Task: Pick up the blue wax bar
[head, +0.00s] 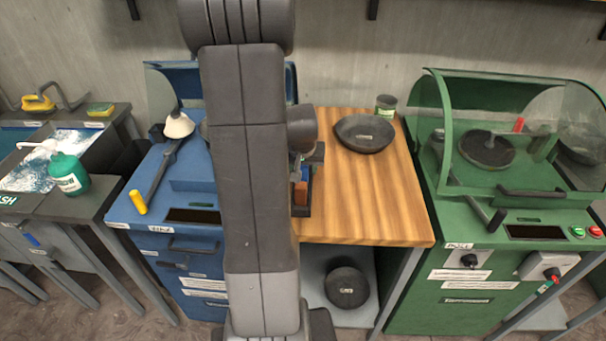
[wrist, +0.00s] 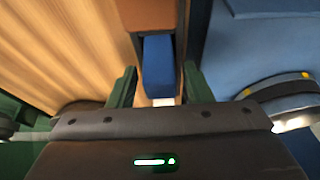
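The blue wax bar (wrist: 159,65) shows in the wrist view, standing between the two green fingers of my gripper (wrist: 160,88). The fingers are open, one on each side of the bar, with a narrow gap to it. An orange-brown bar (wrist: 152,14) sits just beyond the blue one. The orange-brown bar (head: 300,193) shows there at the arm's right edge, in a small dark holder on the wooden table.
The wooden table (head: 385,205) carries a dark bowl (head: 364,134) and a small can (head: 386,105). A blue machine (head: 185,185) stands close on the left, a green machine (head: 470,220) with a clear hood on the right. The table's right front is bare.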

